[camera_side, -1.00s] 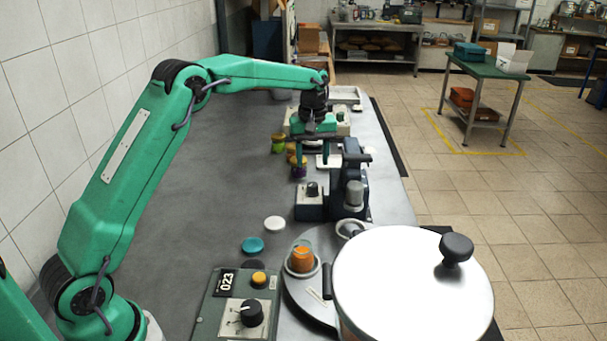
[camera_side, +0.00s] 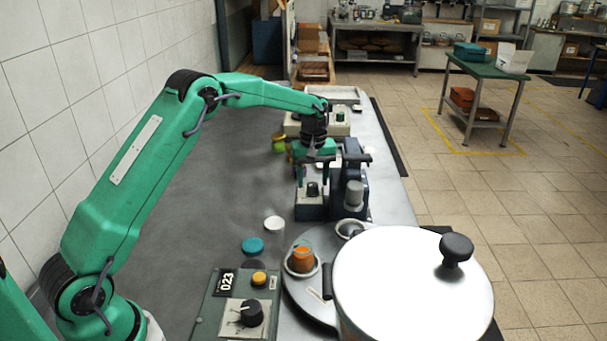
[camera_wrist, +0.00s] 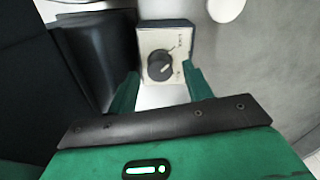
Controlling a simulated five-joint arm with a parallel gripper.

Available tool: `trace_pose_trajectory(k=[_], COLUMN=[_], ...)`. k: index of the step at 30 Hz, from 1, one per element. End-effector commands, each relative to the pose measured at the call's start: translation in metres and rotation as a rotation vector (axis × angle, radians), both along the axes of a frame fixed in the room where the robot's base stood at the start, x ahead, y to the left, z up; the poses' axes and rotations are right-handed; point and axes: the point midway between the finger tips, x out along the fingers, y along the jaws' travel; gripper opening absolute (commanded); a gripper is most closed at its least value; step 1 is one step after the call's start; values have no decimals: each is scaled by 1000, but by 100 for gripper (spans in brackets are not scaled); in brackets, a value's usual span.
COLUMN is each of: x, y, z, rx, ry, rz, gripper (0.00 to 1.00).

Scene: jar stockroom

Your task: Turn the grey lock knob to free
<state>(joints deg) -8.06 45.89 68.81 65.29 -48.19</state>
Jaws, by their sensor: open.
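The dark grey knob (camera_wrist: 159,65) sits on a pale panel (camera_wrist: 178,41) in the wrist view. A light pointer mark on it points up and right; the small panel lettering is too small to read. In the side view the knob (camera_side: 312,189) is on the low front part of a dark blue device (camera_side: 353,190). My gripper (camera_wrist: 160,84) is open. In the wrist view its green fingers lie on either side of the knob's lower part, with gaps visible. In the side view my gripper (camera_side: 313,180) is over the panel; contact cannot be told.
The blue device's upright column stands right of my gripper. Nearer are a white disc (camera_side: 274,223), a teal disc (camera_side: 253,245), an orange jar (camera_side: 302,259), a large lidded pot (camera_side: 400,280) and a green box (camera_side: 209,310) with another knob. The grey bench left is clear.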

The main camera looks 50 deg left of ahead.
Motion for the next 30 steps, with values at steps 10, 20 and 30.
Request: trace_pose_trajectory(k=[10, 20, 30], x=[0, 0, 0], y=[0, 0, 0], z=[-18, -17, -17], rx=[0, 0, 0], ry=[0, 0, 0], rz=[0, 0, -10], gripper=[50, 23, 6])
